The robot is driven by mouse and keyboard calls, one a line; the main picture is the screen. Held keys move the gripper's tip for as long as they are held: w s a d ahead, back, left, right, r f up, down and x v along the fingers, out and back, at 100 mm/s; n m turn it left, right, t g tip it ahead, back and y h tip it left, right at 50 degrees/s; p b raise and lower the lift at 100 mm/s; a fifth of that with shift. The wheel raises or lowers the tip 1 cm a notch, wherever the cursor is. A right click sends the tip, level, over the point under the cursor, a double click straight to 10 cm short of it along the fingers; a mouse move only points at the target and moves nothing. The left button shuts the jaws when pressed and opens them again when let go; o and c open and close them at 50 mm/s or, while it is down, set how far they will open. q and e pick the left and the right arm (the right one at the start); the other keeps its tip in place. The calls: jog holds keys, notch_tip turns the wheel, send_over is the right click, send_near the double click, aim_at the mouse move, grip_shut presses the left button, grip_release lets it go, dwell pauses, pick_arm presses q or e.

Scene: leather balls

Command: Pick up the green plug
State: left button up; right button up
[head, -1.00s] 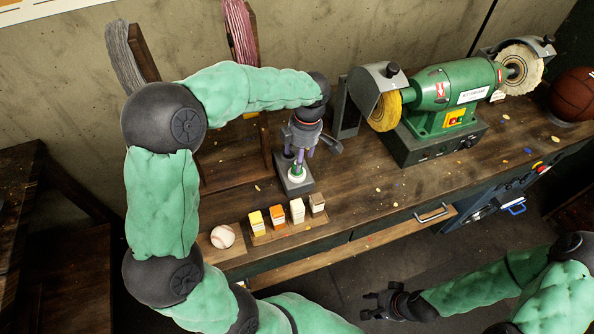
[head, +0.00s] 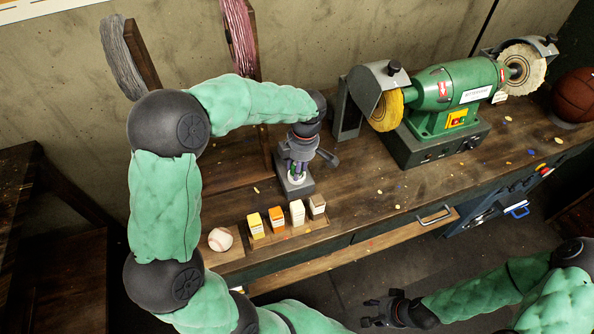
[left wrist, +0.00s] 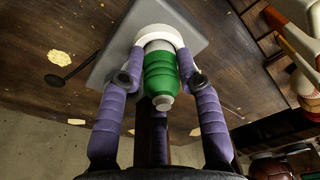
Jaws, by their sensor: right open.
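The green plug (left wrist: 160,75) is a ribbed green piece with a pale tip. In the left wrist view it stands in a white ring (left wrist: 152,34) on a grey block (left wrist: 186,36). In the head view the block (head: 295,188) is on the bench, and the plug is mostly hidden by my left gripper (head: 297,172). The purple fingers of this gripper (left wrist: 160,68) are on both sides of the plug, with their tips close to its ring end. I cannot tell whether they press on it. My right gripper (head: 370,312) is open and empty, away from the bench.
A tray (head: 290,235) with several small blocks and a baseball (head: 220,239) are at the bench's front edge. A green grinder (head: 445,95) stands to the right of the block, and a basketball (head: 576,96) at the far right. The bench between block and grinder is mostly clear.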

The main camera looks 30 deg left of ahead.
dwell(0.3)
pick_arm(q)
jog(key=shift+r, duration=0.45)
notch_tip(320, 180, up, 2)
jog(key=shift+r+p, duration=0.1)
jog(key=shift+p, duration=0.4)
jog(key=s+d+r+p, duration=0.5)
jog(key=s+d+r, duration=0.2)
jog(key=s+r, duration=0.4)
jog(key=shift+s+f+b, duration=0.2)
jog(key=shift+f+b, duration=0.8)
jog(key=shift+f, duration=0.5)
jog(key=shift+s+f+b, duration=0.15)
jog(key=shift+f+b, duration=0.85)
jog(key=shift+f, duration=0.45)
jog(key=shift+s+f+b, duration=0.2)
jog(key=shift+f+b, duration=0.8)
jog(key=shift+f, duration=0.5)
jog(key=shift+s+f, duration=0.1)
jog(key=shift+f, duration=0.1)
grip_shut()
